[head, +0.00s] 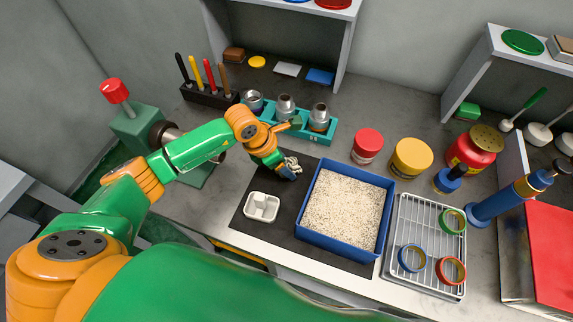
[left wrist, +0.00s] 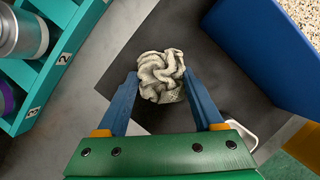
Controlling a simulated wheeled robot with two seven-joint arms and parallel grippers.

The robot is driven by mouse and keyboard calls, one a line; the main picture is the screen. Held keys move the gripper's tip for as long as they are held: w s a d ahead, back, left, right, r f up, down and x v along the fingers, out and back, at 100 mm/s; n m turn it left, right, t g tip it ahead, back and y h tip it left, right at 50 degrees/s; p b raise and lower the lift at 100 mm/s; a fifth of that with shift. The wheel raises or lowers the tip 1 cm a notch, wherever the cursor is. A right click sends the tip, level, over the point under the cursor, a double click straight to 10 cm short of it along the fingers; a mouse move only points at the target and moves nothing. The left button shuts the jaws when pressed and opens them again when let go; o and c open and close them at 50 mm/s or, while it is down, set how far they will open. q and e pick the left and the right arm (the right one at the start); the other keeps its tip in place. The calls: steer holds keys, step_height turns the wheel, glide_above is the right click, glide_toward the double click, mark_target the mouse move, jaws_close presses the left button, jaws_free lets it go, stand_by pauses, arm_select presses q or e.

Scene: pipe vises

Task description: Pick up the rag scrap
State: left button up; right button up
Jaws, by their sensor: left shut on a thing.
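The rag scrap (left wrist: 162,76) is a crumpled off-white cloth in the left wrist view, held between the two blue fingertips of my left gripper (left wrist: 161,84). In the head view the rag scrap (head: 291,161) shows small at the tip of my left gripper (head: 289,169), partly hidden by the fingers. The gripper is over the dark mat (head: 252,212), left of the blue box. I cannot tell whether the rag still touches the mat. My right gripper is not in view.
A blue box (head: 388,215) of pale granules stands right of the gripper. A white divided dish (head: 262,206) lies in front of it. A teal rack (head: 316,137) with metal fittings is behind. A wire tray (head: 425,281) with coloured rings is further right.

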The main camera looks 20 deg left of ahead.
mark_target(290, 164)
arm_select(q)
steer(key=shift+r, duration=0.25)
steer(key=r, duration=0.1)
steer(key=r+b, duration=0.2)
steer(key=shift+s, duration=0.25)
steer(key=s+d+r+b, duration=0.1)
steer(key=s+r+b, duration=0.1)
steer(key=s+r, duration=0.1)
steer(key=s+d+r+b, duration=0.1)
steer(key=s+r+b, duration=0.2)
steer(key=s, duration=0.3)
steer(key=s+d+r+b, duration=0.1)
steer(key=s+r+b, duration=0.2)
steer(key=s, duration=0.1)
steer(key=shift+s+r, duration=0.2)
steer(key=shift+r, duration=0.1)
steer(key=o, duration=0.9)
steer(key=c, duration=0.7)
steer(key=shift+f, duration=0.1)
